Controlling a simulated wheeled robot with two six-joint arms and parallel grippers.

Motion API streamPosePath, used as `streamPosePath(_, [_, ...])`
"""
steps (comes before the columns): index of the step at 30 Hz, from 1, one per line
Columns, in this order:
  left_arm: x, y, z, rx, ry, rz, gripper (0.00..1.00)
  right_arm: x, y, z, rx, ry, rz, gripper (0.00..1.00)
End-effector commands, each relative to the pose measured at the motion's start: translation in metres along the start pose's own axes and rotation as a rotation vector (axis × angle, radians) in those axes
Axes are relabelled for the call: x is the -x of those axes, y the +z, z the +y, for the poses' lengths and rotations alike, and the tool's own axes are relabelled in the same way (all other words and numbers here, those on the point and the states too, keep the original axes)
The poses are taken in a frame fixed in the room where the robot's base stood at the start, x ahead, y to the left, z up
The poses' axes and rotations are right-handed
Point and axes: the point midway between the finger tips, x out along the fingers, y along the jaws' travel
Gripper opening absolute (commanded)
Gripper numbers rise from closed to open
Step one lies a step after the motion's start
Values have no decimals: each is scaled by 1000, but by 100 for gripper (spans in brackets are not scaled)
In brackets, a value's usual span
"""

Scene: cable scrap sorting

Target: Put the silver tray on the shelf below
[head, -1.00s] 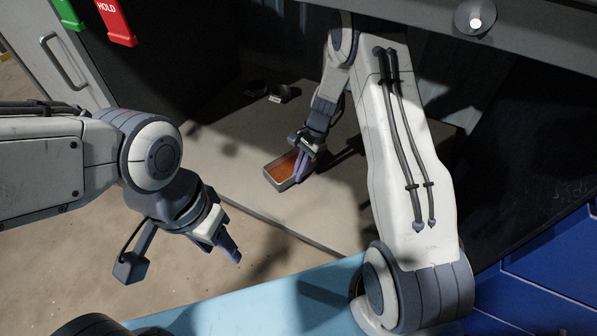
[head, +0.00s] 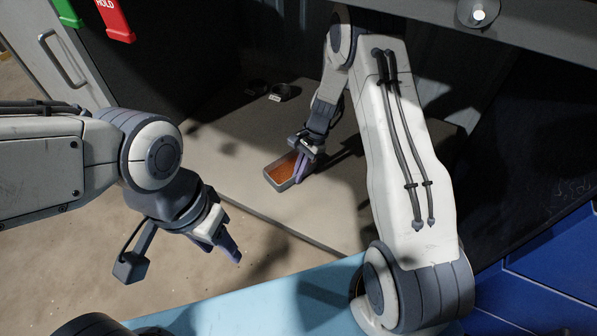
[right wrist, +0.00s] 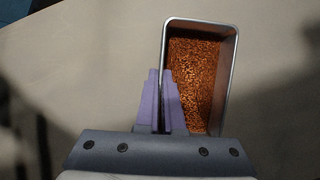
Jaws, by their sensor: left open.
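The silver tray (head: 272,184) is a small rectangular metal tray with orange-brown granules inside. It is at the pale shelf surface (head: 235,160) in the head view, with no clear gap below it. My right gripper (head: 299,174) reaches down to the tray's right side. In the right wrist view, its purple fingers (right wrist: 161,75) stand on either side of the tray's left long wall (right wrist: 163,45), one inside and one outside, close together on it. My left gripper (head: 238,258) is open and empty, at the lower left, well apart from the tray.
Small dark objects (head: 268,90) lie at the back of the shelf. A cabinet door with a handle (head: 62,58) and a red HOLD tag (head: 115,18) are at the upper left. A grey beam crosses above. The shelf is clear left of the tray.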

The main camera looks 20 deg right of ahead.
Motion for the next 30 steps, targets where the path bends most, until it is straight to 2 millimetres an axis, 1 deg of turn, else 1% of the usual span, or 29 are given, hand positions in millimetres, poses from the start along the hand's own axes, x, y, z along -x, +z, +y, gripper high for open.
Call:
streamPosePath(1, [-1, 0, 0, 0, 0, 0, 50, -1, -1, 0, 0, -1, 0, 0])
streamPosePath(2, [0, 0, 0, 0, 0, 0, 50, -1, 0, 0, 0, -1, 0, 12])
streamPosePath(3, [0, 0, 0, 0, 0, 0, 50, 0, 0, 0, 0, -1, 0, 28])
streamPosePath(4, [0, 0, 0, 0, 0, 0, 50, 0, 0, 0, 0, -1, 0, 39])
streamPosePath(13, [0, 0, 0, 0, 0, 0, 50, 0, 0, 0, 0, 0, 0, 40])
streamPosePath(16, [5, 0, 0, 0, 0, 0, 50, 6, 0, 0, -1, -1, 0, 40])
streamPosePath(20, [20, -1, 2, 0, 0, 0, 50, 28, 2, -1, 0, -3, 1, 40])
streamPosePath(24, [40, -2, 3, 0, 0, 0, 50, 59, 2, -1, -1, -3, 1, 40])
streamPosePath(27, [51, -3, 4, 0, 0, 0, 50, 77, 2, 0, 0, -2, 1, 40])
streamPosePath(30, [59, -3, 4, 0, 0, 0, 50, 92, 1, 0, -1, -3, 1, 40])
